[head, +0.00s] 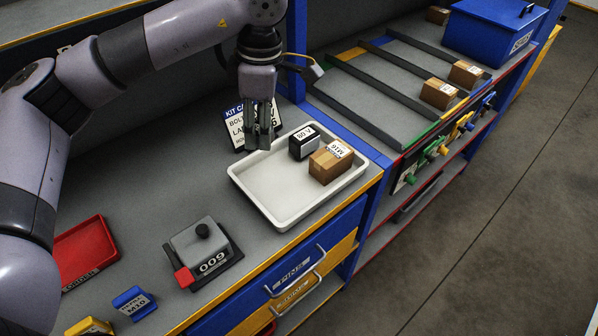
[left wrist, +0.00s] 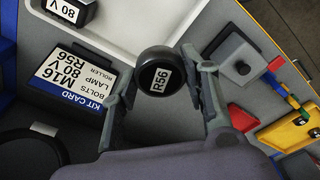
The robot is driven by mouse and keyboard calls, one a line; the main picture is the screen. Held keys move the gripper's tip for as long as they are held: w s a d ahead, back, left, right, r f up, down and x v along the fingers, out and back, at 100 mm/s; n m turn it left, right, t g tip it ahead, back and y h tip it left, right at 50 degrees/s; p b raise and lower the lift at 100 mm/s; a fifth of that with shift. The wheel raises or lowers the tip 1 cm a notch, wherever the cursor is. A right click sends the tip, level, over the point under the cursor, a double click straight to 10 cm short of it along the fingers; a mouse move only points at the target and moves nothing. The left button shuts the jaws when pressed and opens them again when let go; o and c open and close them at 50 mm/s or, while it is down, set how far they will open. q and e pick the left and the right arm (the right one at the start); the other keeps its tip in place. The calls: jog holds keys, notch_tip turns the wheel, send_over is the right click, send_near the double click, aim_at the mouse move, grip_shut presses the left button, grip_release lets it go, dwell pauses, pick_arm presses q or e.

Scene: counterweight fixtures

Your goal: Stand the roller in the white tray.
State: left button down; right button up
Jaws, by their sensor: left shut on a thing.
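The roller (left wrist: 158,66) is a dark round piece labelled R56, seen end-on in the left wrist view. My left gripper (head: 262,143) is shut on it, with one finger on each side. In the head view the fingers mostly hide the roller, and they hang at the back left edge of the white tray (head: 259,196). The tray holds a black box (head: 303,144) marked 80 V and a brown carton (head: 329,164) marked M16. The tray also shows in the left wrist view (left wrist: 125,22). My right gripper is not in view.
A kit card (head: 240,122) listing M16 bolts, 80 V lamp and R56 roller stands behind the tray. A grey fixture (head: 200,245) marked 009, a red bin (head: 84,252) and blue and yellow bins are at the left. The tray's left and front floor is clear.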

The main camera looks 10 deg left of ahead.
pick_arm(q)
jog(key=shift+w+d+r+n, duration=0.2)
jog(key=shift+r+n, duration=0.1)
jog(key=shift+n, duration=0.25)
jog(key=shift+w+d+r+n, duration=0.15)
jog(key=shift+r+n, duration=0.15)
jog(key=shift+n, duration=0.25)
jog(key=shift+w+r+n+g, duration=0.2)
jog(key=shift+w+n+g, duration=0.1)
jog(key=shift+n, duration=0.4)
jog(key=shift+w+d+r+n, duration=0.15)
jog(key=shift+w+r+n, duration=0.1)
jog(key=shift+n, duration=0.55)
jog(key=shift+f, duration=0.15)
jog(key=p, duration=0.5)
send_over(274, 192)
notch_tip(274, 192, down, 14)
jog(key=shift+w+d+f, duration=0.1)
jog(key=shift+w+f, duration=0.05)
notch_tip(274, 192, down, 5)
jog(key=shift+r+p, duration=0.1)
jog(key=shift+p, duration=0.35)
jog(key=shift+f, duration=0.2)
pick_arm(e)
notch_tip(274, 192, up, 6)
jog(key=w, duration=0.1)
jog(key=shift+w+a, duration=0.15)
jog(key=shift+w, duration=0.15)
